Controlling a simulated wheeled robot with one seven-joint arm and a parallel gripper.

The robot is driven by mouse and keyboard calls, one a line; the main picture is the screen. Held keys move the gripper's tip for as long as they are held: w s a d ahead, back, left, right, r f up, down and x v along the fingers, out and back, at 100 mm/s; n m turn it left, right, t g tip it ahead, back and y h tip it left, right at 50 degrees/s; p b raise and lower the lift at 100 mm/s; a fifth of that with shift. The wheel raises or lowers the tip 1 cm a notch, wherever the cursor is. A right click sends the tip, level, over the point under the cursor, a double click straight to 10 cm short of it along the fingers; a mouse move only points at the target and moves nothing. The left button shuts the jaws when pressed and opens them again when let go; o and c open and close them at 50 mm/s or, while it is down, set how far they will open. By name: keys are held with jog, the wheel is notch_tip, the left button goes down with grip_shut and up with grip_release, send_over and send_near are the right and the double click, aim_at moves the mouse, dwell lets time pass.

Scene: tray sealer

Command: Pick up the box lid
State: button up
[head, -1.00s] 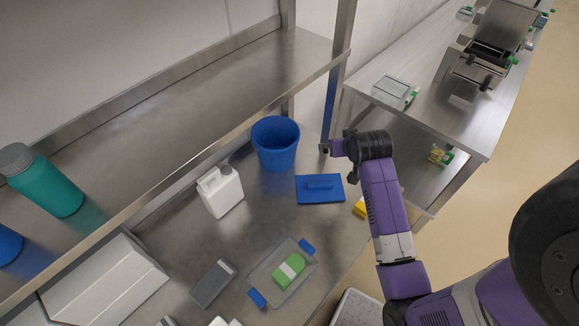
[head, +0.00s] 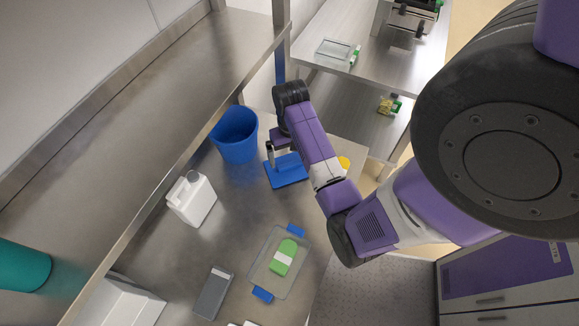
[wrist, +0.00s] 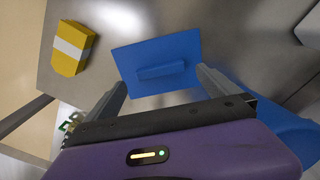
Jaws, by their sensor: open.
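The box lid is a flat blue rectangle (head: 289,176) with a raised bar handle, lying on the steel worktop near its right edge. The wrist view shows the whole lid (wrist: 158,53) with its handle (wrist: 162,71) across the middle. My gripper (head: 271,155) is above the lid in the head view and partly covers it. In the wrist view my gripper (wrist: 162,80) is open and empty, with one finger on either side of the handle's line. The fingers appear apart from the handle; the exact height gap is unclear.
A blue bucket (head: 236,138) stands close behind the lid, and a white jug (head: 191,200) to the left. A yellow block (wrist: 70,48) lies beside the lid. A clear container (head: 265,281) with blue clips holds a green item. A steel shelf (head: 150,120) overhangs the left.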

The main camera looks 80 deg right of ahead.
aim_at(290, 164)
jog(key=shift+f, duration=2.25)
jog(key=c, duration=1.3)
jog(key=shift+r+p, duration=0.2)
jog(key=shift+p, duration=0.2)
